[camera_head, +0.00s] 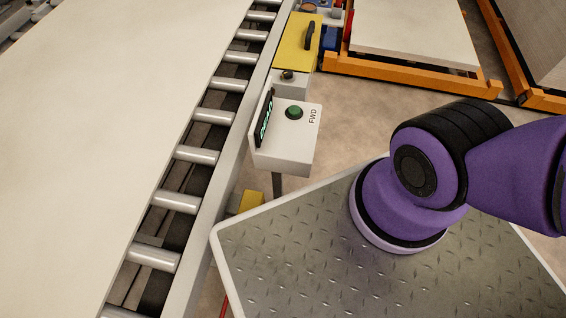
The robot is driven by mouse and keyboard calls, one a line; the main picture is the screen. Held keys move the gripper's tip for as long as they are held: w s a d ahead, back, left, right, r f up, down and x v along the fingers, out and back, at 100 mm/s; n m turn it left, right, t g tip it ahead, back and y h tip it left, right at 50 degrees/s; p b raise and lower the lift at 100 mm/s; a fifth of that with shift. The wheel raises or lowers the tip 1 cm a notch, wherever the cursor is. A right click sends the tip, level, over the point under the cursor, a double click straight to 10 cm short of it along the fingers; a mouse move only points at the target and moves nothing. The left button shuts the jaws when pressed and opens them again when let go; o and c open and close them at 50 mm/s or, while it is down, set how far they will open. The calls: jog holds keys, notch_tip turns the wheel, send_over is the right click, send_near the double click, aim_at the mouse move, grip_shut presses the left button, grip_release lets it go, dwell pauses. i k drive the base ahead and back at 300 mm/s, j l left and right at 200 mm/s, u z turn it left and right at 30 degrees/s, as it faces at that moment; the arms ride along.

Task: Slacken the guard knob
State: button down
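A small dark knob (288,75) sits on a pale grey block at the near end of a yellow guard panel (294,45), beside the roller conveyor. I take it to be the guard knob; it is too small to tell how tight it is. A black handle (309,36) stands on the yellow panel. My purple arm comes in from the right and bends down over a metal plate, well to the right of and nearer than the knob. My gripper is not visible.
A pale control box (285,150) with a green button marked FWD and a small display stands nearer than the knob. The conveyor rollers (178,201) carry a large pale board (95,110). A tread plate (300,250) lies below my arm. Orange-framed pallets (400,72) stand behind.

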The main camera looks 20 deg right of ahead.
aim_at(288, 74)
jog(key=l+u, duration=0.15)
jog(key=l, duration=0.45)
jog(key=l+u, duration=0.15)
jog(key=l, duration=0.5)
jog(key=l+u, duration=0.15)
jog(key=l, duration=0.45)
jog(key=k+l+u, duration=0.2)
jog(key=l, duration=0.4)
jog(key=l+u, duration=0.15)
jog(key=l, duration=0.45)
jog(key=k, duration=0.05)
